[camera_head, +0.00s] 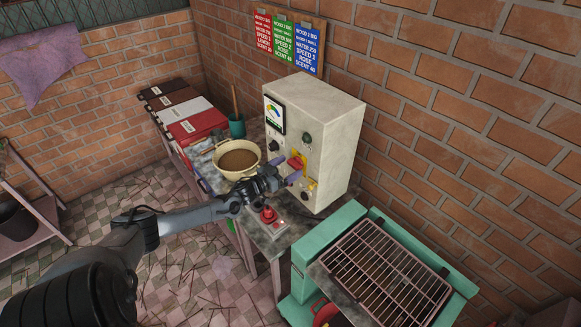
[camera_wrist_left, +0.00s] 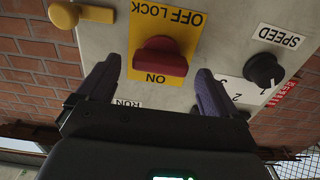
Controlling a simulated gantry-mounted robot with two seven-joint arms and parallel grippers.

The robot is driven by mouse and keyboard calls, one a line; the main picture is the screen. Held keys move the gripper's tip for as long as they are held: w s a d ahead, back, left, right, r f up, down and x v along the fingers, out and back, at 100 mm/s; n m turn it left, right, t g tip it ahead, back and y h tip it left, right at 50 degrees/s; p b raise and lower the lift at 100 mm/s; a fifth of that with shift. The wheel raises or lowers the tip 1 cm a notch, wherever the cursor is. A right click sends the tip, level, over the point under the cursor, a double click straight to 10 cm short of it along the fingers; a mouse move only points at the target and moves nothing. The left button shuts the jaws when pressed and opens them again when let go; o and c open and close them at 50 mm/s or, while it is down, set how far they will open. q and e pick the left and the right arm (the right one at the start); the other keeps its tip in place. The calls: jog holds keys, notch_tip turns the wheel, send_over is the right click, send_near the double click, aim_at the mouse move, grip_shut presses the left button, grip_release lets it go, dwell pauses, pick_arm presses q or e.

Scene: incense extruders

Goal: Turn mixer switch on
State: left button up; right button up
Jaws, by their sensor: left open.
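The red switch (camera_head: 296,162) sits on a yellow plate on the front of the pale control box (camera_head: 338,130). In the left wrist view the red switch (camera_wrist_left: 160,58) shows close and upside down, on the plate (camera_wrist_left: 180,34) marked OFF, LOCK and ON. My left gripper (camera_head: 284,177) is just in front of the panel. In the left wrist view its purple fingers (camera_wrist_left: 157,80) are open, one on each side of the red switch, with visible gaps and nothing held. My right gripper is not in view.
A black SPEED knob (camera_wrist_left: 264,69) and a yellow part (camera_wrist_left: 65,14) flank the switch. A beige bowl of brown material (camera_head: 238,160) stands left of the box. A red button (camera_head: 268,214) is on the table below. A green-framed rack (camera_head: 390,275) stands at right.

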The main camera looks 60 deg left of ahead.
pick_arm(q)
jog(key=shift+w, duration=0.8)
jog(key=c, duration=1)
jog(key=shift+c, duration=0.2)
